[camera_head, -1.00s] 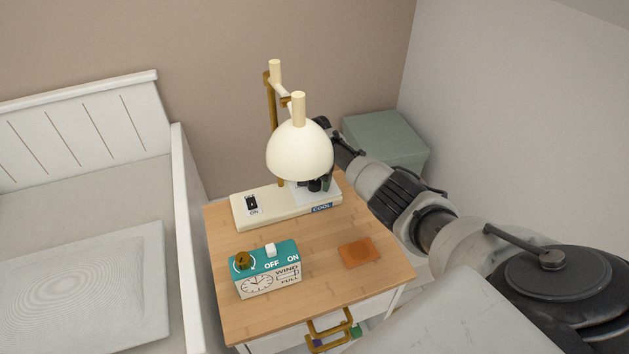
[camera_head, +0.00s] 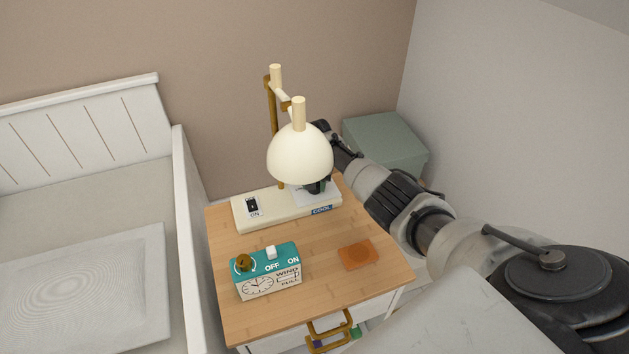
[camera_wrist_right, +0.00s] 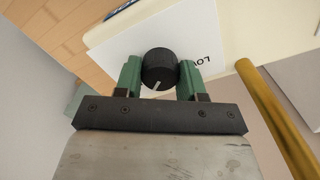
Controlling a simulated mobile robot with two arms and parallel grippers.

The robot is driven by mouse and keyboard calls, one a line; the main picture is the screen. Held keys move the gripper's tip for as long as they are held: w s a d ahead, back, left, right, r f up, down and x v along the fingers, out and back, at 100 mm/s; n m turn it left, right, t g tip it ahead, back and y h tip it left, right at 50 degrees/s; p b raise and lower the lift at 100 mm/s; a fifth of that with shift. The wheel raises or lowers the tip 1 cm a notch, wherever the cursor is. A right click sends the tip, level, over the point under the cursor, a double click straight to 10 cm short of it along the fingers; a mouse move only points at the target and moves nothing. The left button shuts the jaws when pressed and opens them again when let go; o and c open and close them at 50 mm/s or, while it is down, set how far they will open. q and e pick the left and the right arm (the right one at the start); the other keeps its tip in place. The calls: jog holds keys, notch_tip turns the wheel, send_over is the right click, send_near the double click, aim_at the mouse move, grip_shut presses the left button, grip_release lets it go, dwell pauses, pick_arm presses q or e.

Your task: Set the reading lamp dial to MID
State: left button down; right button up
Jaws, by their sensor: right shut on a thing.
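The reading lamp has a cream shade (camera_head: 300,156) over a cream base (camera_head: 240,212) at the back of the nightstand. A black dial (camera_wrist_right: 159,68) with a white pointer line sits on a white plate (camera_wrist_right: 190,30) on the base, seen in the right wrist view. The letters "LO" show beside it; other marks, including MID, are hidden. My right gripper (camera_wrist_right: 159,76), with green fingers, is shut on the dial. In the head view my right gripper (camera_head: 316,187) is mostly hidden under the shade. My left gripper is not in view.
A black ON switch (camera_head: 253,204) is on the base's left end. A teal-topped clock (camera_head: 268,272) and an orange coaster (camera_head: 358,254) lie on the wooden nightstand top (camera_head: 310,235). A bed (camera_head: 180,220) stands left, a green box (camera_head: 385,142) behind right.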

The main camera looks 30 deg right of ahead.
jog(key=n, duration=0.2)
jog(key=shift+r+n+p, duration=0.1)
jog(key=shift+n+p, duration=0.3)
jog(key=n, duration=0.3)
jog(key=shift+p, duration=0.3)
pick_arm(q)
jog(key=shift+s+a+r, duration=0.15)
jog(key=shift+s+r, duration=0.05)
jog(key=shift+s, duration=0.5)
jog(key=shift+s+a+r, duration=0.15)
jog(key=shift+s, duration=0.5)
pick_arm(e)
jog(key=shift+n, duration=2)
jog(key=o, duration=0.9)
